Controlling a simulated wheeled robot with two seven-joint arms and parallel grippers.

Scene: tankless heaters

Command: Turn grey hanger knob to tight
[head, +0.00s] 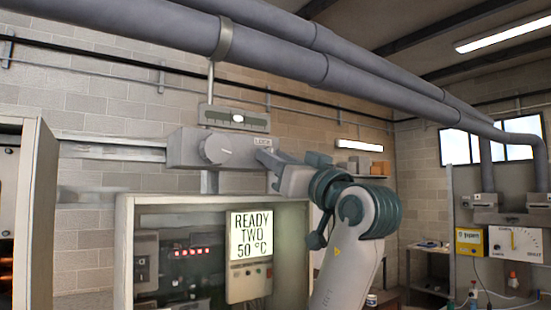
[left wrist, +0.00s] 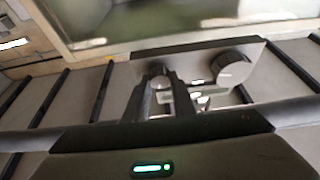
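A grey box hangs on the wall rail in the head view, with a large round grey knob (head: 215,149) on its front. A small label plate, which seems to read LOOSE (head: 262,141), is at its right end. My left gripper (head: 266,170) is at that end, its fingers apart. In the left wrist view, my left gripper (left wrist: 164,72) has its fingertips at a smaller round knob (left wrist: 160,79), partly hidden by them. I cannot tell whether they touch it. The large knob also shows there at the right (left wrist: 232,69). My right gripper is not in view.
Thick grey pipes (head: 270,58) run overhead. An open cabinet (head: 38,230) is at far left.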

